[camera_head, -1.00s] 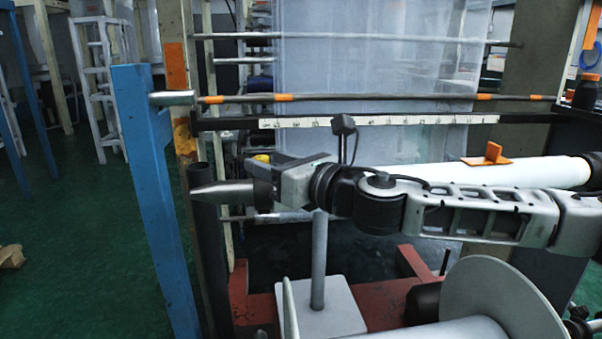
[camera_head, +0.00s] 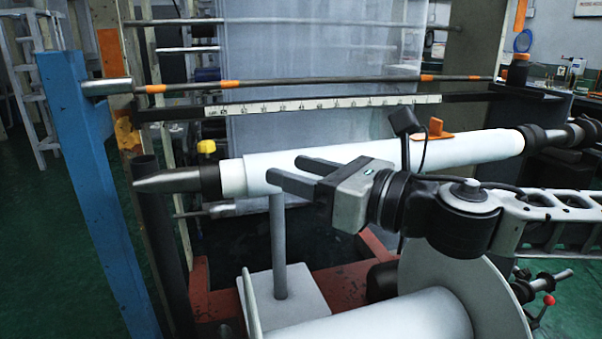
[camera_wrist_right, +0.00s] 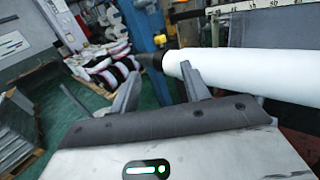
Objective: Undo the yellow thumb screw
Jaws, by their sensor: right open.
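The yellow thumb screw (camera_head: 206,146) stands up from the black collar (camera_head: 210,180) at the left end of the white roll (camera_head: 340,158). In the right wrist view, the yellow screw (camera_wrist_right: 160,40) shows small, beyond the fingers. My right gripper (camera_head: 286,170) is open and empty. Its two fingers point left, in front of the white roll and clearly to the right of the screw. In the right wrist view, both fingers of this gripper (camera_wrist_right: 160,72) are apart with nothing between them. My left gripper is in neither view.
A blue post (camera_head: 110,190) and a dark upright post (camera_head: 160,230) stand by the pointed shaft end (camera_head: 165,182). An orange piece (camera_head: 434,130) sits on the roll. A ruler bar (camera_head: 320,103) runs behind. A large white disc (camera_head: 480,290) is below my right arm.

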